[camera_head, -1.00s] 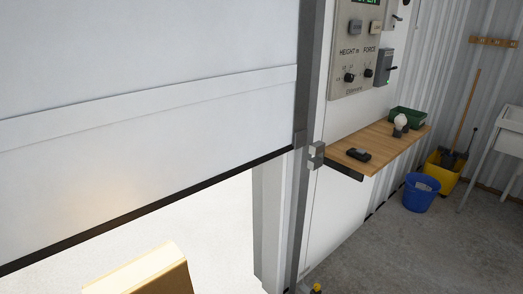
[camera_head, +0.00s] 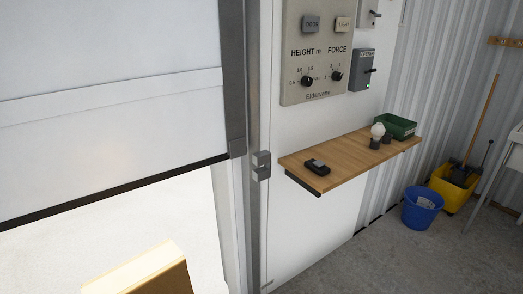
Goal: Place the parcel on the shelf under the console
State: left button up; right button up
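The parcel, a tan box (camera_head: 145,272), shows at the bottom left edge of the head view, its lower part cut off by the frame. What holds it up is out of view. The wooden shelf (camera_head: 322,168) is fixed to the white wall under the grey console (camera_head: 318,75) with its knobs and buttons. The shelf is ahead and to the right of the parcel, well apart from it. Neither of my grippers is in view.
A small black device (camera_head: 315,167), a light bulb (camera_head: 378,131) and a green tray (camera_head: 399,126) stand on the shelf; its middle is bare. The big white door (camera_head: 110,90) is partly raised at left. A blue bucket (camera_head: 421,208) and yellow mop bucket (camera_head: 453,187) stand on the floor.

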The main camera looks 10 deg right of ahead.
aim_at(336, 158)
jog(key=i+l+u, duration=0.1)
jog(key=l+u, duration=0.35)
jog(key=l, duration=1.45)
jog(key=i+l+u, duration=0.15)
jog(key=l, duration=0.45)
jog(key=l+u, duration=0.15)
jog(key=l, duration=0.45)
jog(key=i+l+u, duration=0.15)
jog(key=l, duration=0.5)
